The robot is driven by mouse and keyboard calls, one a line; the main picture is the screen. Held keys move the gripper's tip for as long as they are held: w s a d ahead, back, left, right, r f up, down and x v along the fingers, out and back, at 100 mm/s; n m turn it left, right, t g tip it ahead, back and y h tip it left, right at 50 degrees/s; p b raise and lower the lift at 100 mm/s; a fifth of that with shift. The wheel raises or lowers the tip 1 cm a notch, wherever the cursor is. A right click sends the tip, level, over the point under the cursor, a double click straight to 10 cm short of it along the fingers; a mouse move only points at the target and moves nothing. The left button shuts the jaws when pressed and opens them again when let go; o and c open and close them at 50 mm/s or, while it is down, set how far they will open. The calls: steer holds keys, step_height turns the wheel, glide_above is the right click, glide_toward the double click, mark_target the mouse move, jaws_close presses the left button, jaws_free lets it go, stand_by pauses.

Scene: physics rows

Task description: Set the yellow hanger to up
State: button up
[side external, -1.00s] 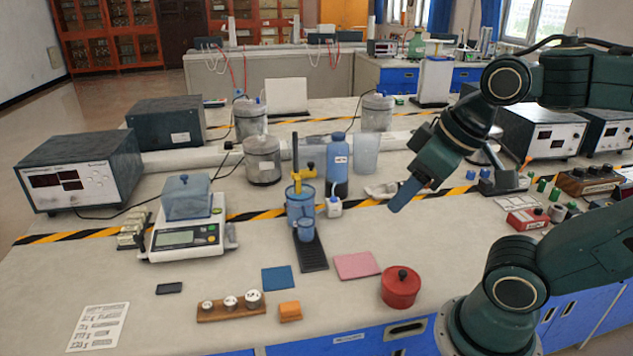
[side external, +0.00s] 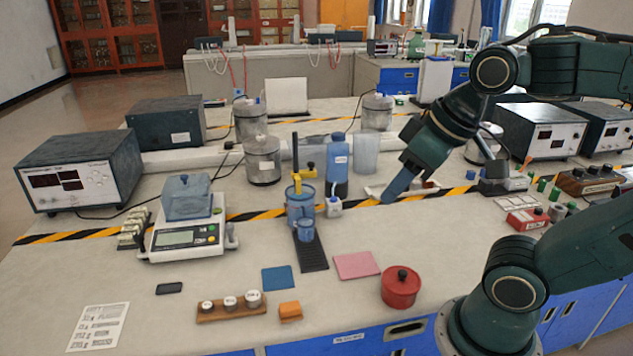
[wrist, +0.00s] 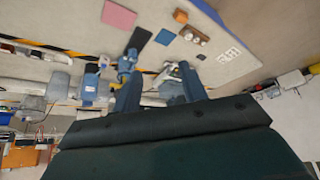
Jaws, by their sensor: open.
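The yellow hanger (side external: 309,174) is on a dark upright post, above a blue translucent vessel (side external: 300,208). A small blue cup (side external: 305,230) stands in front of the vessel on the long black base (side external: 314,256). In the wrist view the black base (wrist: 139,39) and blue vessel (wrist: 126,63) lie just beyond the fingers; I cannot make out the hanger clearly there. My gripper (side external: 390,198) is to the right of the hanger, apart from it, tilted down and left. In the wrist view its two fingers (wrist: 160,92) are spread with nothing held between them.
A blue bottle (side external: 338,165) and small white bottle (side external: 334,207) stand between the hanger and my gripper. A clear beaker (side external: 364,154) is behind. A scale (side external: 187,236) is left. A red pot (side external: 401,287) and pink pad (side external: 356,265) lie in front.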

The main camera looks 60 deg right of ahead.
steer(key=w+d+r, duration=0.2)
steer(key=w+d, duration=0.3)
steer(key=w, duration=0.4)
steer(key=w+d+r, duration=0.2)
steer(key=w+d, duration=0.2)
steer(key=w, duration=0.5)
steer(key=w+d+f+g, duration=0.1)
steer(key=w+d+f, duration=0.2)
steer(key=w+d, duration=0.55)
glide_toward(311, 163)
steer(key=v, duration=0.6)
steer(key=shift+w, duration=0.1)
steer(key=shift+f, duration=0.15)
steer(key=x, duration=1.3)
steer(key=shift+w+f, duration=0.1)
steer(key=shift+f, duration=0.2)
jaws_close()
